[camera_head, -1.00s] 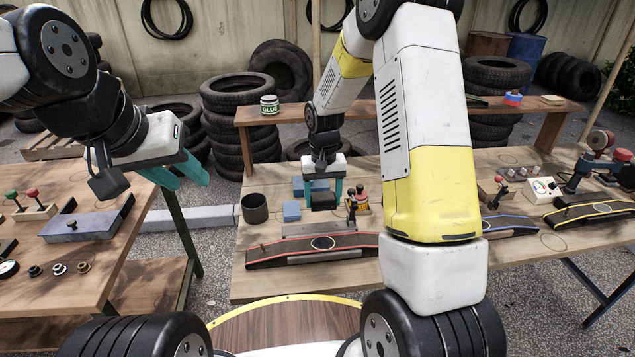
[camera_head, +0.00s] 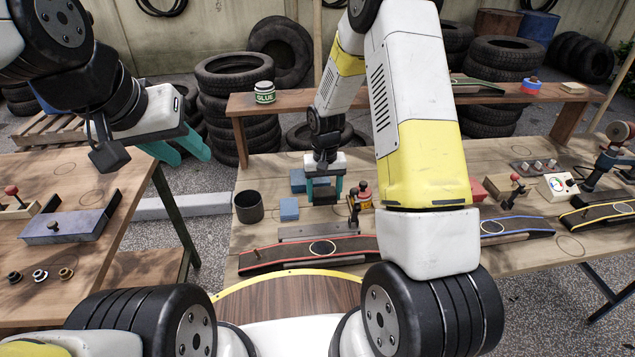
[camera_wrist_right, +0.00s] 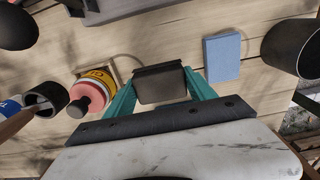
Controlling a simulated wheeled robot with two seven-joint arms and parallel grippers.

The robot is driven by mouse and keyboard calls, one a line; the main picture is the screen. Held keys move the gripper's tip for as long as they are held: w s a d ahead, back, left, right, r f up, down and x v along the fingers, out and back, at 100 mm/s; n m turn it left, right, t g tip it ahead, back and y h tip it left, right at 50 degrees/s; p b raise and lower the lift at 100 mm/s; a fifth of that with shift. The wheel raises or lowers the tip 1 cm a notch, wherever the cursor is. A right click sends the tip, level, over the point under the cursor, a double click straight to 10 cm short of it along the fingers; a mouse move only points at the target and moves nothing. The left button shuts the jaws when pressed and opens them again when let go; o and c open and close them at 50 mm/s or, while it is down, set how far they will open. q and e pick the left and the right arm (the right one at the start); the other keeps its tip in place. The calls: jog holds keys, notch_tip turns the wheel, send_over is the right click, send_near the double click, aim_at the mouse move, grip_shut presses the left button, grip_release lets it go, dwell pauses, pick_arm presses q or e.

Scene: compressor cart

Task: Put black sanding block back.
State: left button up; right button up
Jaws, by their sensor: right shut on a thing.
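The black sanding block (camera_head: 324,196) is between the teal fingers of my right gripper (camera_head: 324,190), over the middle table. In the right wrist view the block (camera_wrist_right: 160,84) sits between both fingertips of the right gripper (camera_wrist_right: 160,92), which is shut on it. I cannot tell whether the block touches the tabletop. A blue block (camera_head: 289,209) lies just left of it, and also shows in the right wrist view (camera_wrist_right: 222,57). My left gripper (camera_head: 187,150) hangs over the gap between the tables, with its teal fingers apart and nothing between them.
A dark cup (camera_head: 249,207) stands left of the blue block. A red-and-yellow bottle (camera_wrist_right: 92,92) stands close on the other side of the right gripper. A red-edged sanding board (camera_head: 310,252) lies in front. A shelf with a glue jar (camera_head: 264,92) runs behind.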

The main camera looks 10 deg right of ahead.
aim_at(324, 202)
jog(key=shift+f, duration=1.6)
jog(key=shift+f, duration=0.2)
jog(key=o, duration=1.3)
jog(key=shift+r, duration=0.1)
